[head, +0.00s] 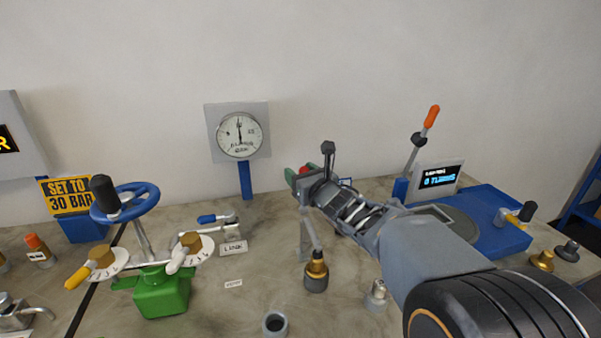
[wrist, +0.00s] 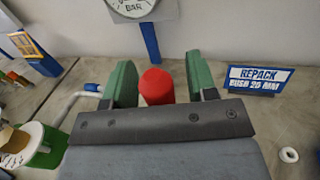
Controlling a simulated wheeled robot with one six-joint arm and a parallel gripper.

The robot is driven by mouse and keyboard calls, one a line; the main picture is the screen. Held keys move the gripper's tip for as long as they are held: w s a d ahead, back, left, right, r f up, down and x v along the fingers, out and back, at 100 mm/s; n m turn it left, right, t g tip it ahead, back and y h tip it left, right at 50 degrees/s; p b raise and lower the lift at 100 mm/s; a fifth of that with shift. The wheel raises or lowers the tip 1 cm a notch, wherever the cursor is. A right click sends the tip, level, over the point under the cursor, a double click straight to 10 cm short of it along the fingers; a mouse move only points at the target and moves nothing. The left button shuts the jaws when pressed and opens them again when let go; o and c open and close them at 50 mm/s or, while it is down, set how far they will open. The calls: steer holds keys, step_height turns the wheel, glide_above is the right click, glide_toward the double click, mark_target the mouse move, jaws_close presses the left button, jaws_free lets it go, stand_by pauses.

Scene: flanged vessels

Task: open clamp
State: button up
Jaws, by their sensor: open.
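My gripper (head: 297,174) reaches over the bench in the head view, with my arm hiding much of what lies below and behind it. In the wrist view its two green fingers are apart. A red rounded end (wrist: 156,86) shows between them; it could be the tip of a clamp handle, but its lower part is hidden. It also shows in the head view (head: 304,169). I cannot tell if the fingers touch it. A metal lever fixture with a blue grip (head: 207,219) stands left of my gripper, and its blue grip shows in the wrist view (wrist: 92,87).
A pressure gauge (head: 239,134) stands behind. A green vessel with a blue handwheel (head: 125,202) is at left. A brass-and-dark fitting (head: 316,272) stands in front of my gripper. At right are a blue base (head: 492,212) and an orange-tipped lever (head: 432,117). A repack sign (wrist: 257,80) stands right.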

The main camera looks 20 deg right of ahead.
steer(key=shift+w, duration=0.1)
steer(key=shift+c, duration=0.2)
jaws_close()
stand_by(0.4)
